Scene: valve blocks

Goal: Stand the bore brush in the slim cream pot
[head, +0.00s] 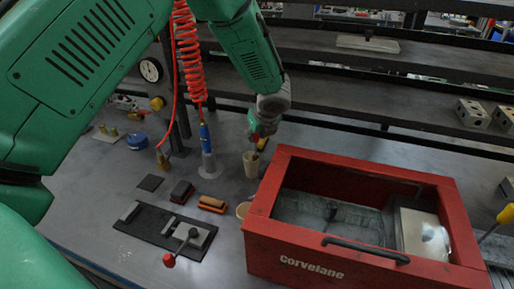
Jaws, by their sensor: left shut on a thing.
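My left gripper (262,132) is at the back of the bench, pointing down, close above and slightly right of the slim cream pot (250,164). It is shut on a thin item, which I take to be the bore brush (262,144). Only a small yellowish and dark part of the brush shows below the fingers. I cannot tell whether its tip is inside the pot or behind it. The slim pot stands upright behind the red box's left corner. My right gripper is not in view.
A red box (318,265) marked Corvelane fills the front right. A second cream pot (243,209) is partly hidden by it. A blue air tool (205,138) on a red coiled hose stands left of the slim pot. A black mat (150,222) with a clamp lies front left.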

